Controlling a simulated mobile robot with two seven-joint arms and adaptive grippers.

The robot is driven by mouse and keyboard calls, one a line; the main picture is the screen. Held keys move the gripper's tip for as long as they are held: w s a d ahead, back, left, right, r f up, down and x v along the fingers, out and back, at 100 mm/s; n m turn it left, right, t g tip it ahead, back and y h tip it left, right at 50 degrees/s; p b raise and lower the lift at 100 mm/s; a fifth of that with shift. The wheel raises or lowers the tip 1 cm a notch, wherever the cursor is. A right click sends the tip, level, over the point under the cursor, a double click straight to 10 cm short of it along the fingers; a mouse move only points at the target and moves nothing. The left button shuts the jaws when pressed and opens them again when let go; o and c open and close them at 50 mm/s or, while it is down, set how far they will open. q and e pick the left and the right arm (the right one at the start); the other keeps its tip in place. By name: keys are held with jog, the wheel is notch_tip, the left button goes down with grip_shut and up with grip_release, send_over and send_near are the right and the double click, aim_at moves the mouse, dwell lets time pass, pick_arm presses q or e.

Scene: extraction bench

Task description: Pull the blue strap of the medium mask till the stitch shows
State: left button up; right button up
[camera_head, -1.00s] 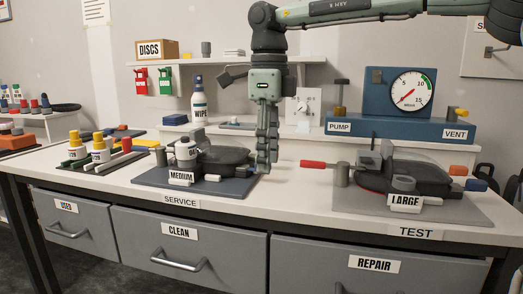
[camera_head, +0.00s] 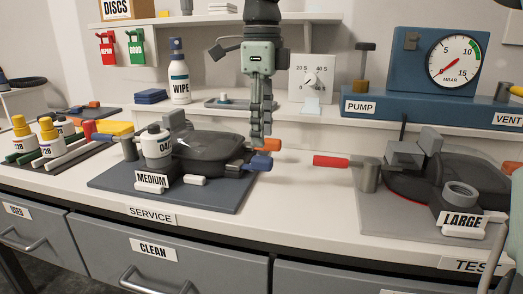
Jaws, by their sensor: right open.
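The medium mask (camera_head: 212,146), dark and low, lies on the dark service mat (camera_head: 118,186) behind a white MEDIUM label (camera_head: 151,180). Its blue strap (camera_head: 260,162) sticks out at the mask's right end, with an orange strap end (camera_head: 266,144) just behind it. My right gripper (camera_head: 261,138) points down, open, with its fingertips just above the strap ends. It looks empty; I cannot tell whether it touches a strap. No stitch can be made out on the blue strap. My left gripper is not in view.
A canister marked 040 (camera_head: 156,145) stands at the medium mask's left. The large mask (camera_head: 425,172) and a red-handled tool (camera_head: 333,161) are to the right. A wipe bottle (camera_head: 179,75) stands behind.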

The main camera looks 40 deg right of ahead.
aim_at(262, 158)
notch_tip(262, 158, down, 6)
jog(key=shift+r, duration=0.15)
grip_shut()
dwell(0.4)
